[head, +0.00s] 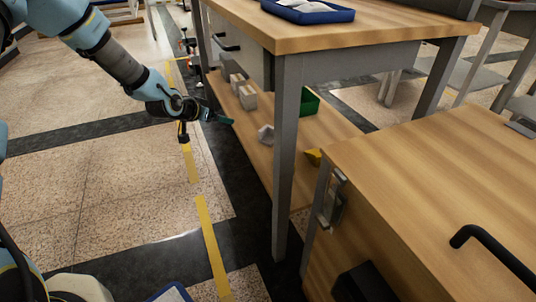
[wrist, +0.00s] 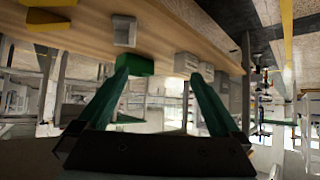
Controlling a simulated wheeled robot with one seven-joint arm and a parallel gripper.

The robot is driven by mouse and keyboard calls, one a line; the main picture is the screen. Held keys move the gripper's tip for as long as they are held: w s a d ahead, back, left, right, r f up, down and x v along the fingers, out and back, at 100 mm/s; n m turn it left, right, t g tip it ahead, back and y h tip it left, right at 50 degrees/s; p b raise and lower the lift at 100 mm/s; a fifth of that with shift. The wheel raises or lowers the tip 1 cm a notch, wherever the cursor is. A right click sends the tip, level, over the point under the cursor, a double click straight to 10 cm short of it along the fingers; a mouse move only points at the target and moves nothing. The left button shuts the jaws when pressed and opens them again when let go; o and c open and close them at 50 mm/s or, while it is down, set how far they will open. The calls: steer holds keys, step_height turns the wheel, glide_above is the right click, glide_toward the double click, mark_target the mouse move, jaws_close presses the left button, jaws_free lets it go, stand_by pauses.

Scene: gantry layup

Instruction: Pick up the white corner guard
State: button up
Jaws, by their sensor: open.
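A small whitish angled piece, which looks like the white corner guard (head: 266,134), lies on the lower wooden shelf of the workbench. It also shows in the wrist view (wrist: 124,31), near the top, beyond the fingers. My gripper (head: 222,119) is at the left edge of that shelf, to the left of the piece and apart from it. In the wrist view my gripper (wrist: 158,76) has its two green fingers spread with nothing between them.
Two pale blocks (head: 247,97) stand on the lower shelf (head: 245,138) behind the piece. A green bin (head: 309,103) and a yellow object (head: 313,157) are to its right. A grey table leg (head: 286,165) stands in front. A blue tray (head: 307,13) is on the top.

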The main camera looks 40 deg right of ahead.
mark_target(270, 129)
steer(key=s+d+f+h+b, duration=0.1)
steer(key=d+f+b, duration=0.1)
steer(key=d+f, duration=0.1)
steer(key=s+d+f+m+h+b, duration=0.1)
steer(key=s+d+f+b, duration=0.1)
steer(key=d+f, duration=0.1)
steer(key=s+d+f+h+b, duration=0.1)
steer(key=d+f, duration=0.2)
steer(key=d, duration=0.1)
steer(key=shift+s+d+f+g+b, duration=0.3)
steer(key=shift+s+b, duration=0.05)
steer(key=shift+b, duration=0.05)
steer(key=shift+h, duration=0.3)
steer(key=b+x, duration=0.1)
steer(key=x, duration=0.3)
steer(key=shift+d+f, duration=0.15)
steer(key=shift+d, duration=0.25)
steer(key=shift+b+x, duration=1.65)
steer(key=shift+x, duration=1.25)
steer(key=shift+s, duration=0.15)
steer(key=shift+c, duration=0.2)
steer(key=c, duration=1.2)
